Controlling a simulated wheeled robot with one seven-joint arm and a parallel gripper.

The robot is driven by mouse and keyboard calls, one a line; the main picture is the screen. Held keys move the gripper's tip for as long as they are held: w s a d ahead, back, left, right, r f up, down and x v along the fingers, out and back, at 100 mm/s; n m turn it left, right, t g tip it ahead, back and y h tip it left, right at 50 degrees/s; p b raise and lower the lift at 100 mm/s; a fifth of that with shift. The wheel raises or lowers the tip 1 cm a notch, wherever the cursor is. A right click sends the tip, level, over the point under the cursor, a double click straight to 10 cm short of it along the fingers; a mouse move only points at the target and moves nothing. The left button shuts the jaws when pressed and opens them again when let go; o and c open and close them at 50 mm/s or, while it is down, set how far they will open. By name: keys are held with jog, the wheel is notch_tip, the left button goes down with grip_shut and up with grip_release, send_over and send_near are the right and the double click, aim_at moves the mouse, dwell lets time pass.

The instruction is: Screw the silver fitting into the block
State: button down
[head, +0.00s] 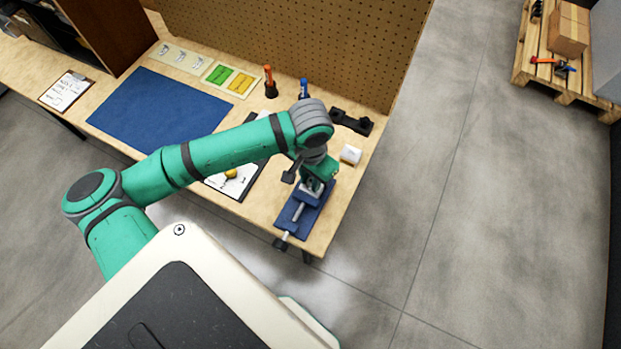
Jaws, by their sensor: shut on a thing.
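My gripper (312,184) is at the right end of the workbench, pointing down over a blue vise (290,217). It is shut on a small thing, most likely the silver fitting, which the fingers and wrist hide. A grey block (311,196) sits in the vise jaws right under the gripper. At this size I cannot tell whether the fitting touches the block or how far in it sits.
A dark-edged white board (222,185) with a small yellow item lies left of the vise. A white box (351,154), a black holder (352,122), and orange (269,77) and blue (304,87) upright tools stand behind. A pegboard (300,45) closes the back. The blue mat (160,105) is clear.

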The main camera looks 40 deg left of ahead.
jog(key=m, duration=0.4)
jog(key=shift+a, duration=0.1)
jog(key=shift+m, duration=0.4)
jog(key=m, duration=0.3)
jog(key=shift+w, duration=0.1)
jog(key=shift+m, duration=1)
jog(key=shift+w+m, duration=0.1)
jog(key=shift+m, duration=0.9)
jog(key=shift+a, duration=0.1)
